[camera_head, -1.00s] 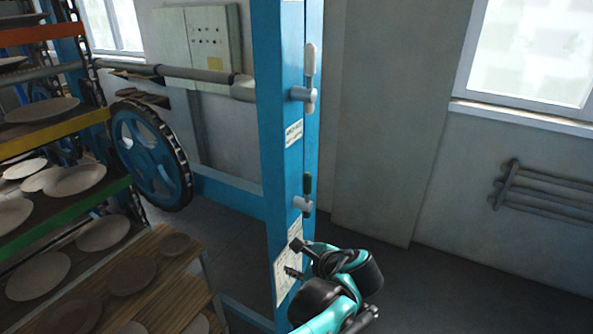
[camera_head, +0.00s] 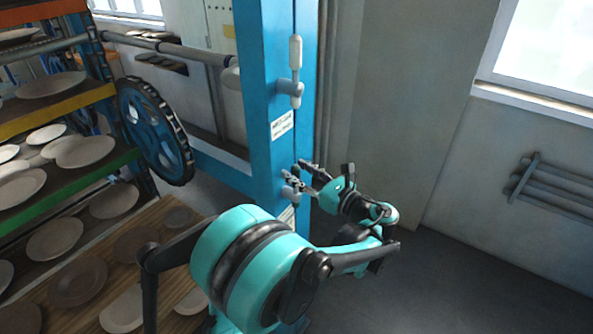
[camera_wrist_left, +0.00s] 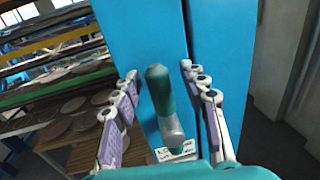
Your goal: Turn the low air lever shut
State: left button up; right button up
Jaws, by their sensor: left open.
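The low air lever shows in the left wrist view with a green handle (camera_wrist_left: 158,88) standing upright on a grey pivot (camera_wrist_left: 171,130), on the blue post (camera_wrist_left: 150,25). My left gripper (camera_wrist_left: 159,72) is open, with one finger on each side of the handle and visible gaps between. In the head view my left gripper (camera_head: 305,173) is at the lower part of the blue post (camera_head: 262,100) and largely hides the low lever. A label below the lever is partly hidden. My right gripper is not in view.
An upper lever with a white handle (camera_head: 296,52) sits higher on the same post. A rack of plates (camera_head: 70,200) and a blue wheel (camera_head: 155,130) stand to the left. The floor (camera_head: 470,265) to the right is clear.

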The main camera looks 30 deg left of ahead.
pick_arm(q)
jog(key=shift+a, duration=0.45)
grip_shut()
